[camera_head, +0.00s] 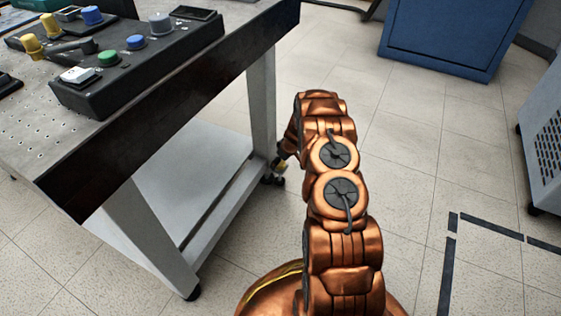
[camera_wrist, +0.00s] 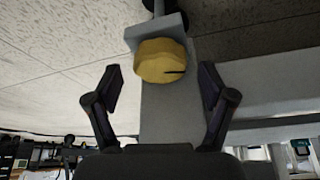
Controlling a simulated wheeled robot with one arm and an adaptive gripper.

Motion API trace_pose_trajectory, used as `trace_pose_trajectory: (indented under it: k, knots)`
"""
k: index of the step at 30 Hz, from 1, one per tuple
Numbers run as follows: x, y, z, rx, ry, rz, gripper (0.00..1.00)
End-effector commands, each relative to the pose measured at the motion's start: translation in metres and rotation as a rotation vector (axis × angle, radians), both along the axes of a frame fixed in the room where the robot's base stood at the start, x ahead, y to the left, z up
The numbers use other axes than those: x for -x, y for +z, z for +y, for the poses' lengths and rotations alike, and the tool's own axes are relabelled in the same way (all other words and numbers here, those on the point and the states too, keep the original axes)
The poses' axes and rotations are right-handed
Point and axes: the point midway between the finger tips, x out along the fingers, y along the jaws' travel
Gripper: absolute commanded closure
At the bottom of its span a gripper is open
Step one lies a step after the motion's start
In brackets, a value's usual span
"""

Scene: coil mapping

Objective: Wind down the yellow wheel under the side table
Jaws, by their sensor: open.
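The yellow wheel (camera_wrist: 160,62) is a round, ridged knob with a dark slot, on a grey bracket by a table leg in the wrist view. In the head view a small yellow part (camera_head: 281,163) shows low by the leg, just left of my arm. My gripper (camera_wrist: 160,88) is open, one dark finger on each side and a little short of the wheel, with a visible gap and no contact. In the head view my gripper is mostly hidden by my arm. The side table (camera_head: 35,140) stands at the left with a lower shelf.
A dark control box (camera_head: 150,70) with coloured knobs sits on the table top. A blue cabinet (camera_head: 450,35) stands at the back right and a grey vented unit (camera_head: 545,140) at the right edge. Tiled floor right of my arm is clear, with dark tape marks.

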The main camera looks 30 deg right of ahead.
Motion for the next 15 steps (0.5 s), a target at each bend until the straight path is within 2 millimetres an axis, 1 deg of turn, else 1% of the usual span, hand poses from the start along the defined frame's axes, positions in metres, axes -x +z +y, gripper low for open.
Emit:
trace_pose_trajectory:
  k: [5, 15]
  knots:
    - [0.006, 0.016, -0.001, 0.000, -0.001, 0.000, 0.18]
    - [0.022, 0.056, -0.006, 0.001, 0.000, -0.001, 0.18]
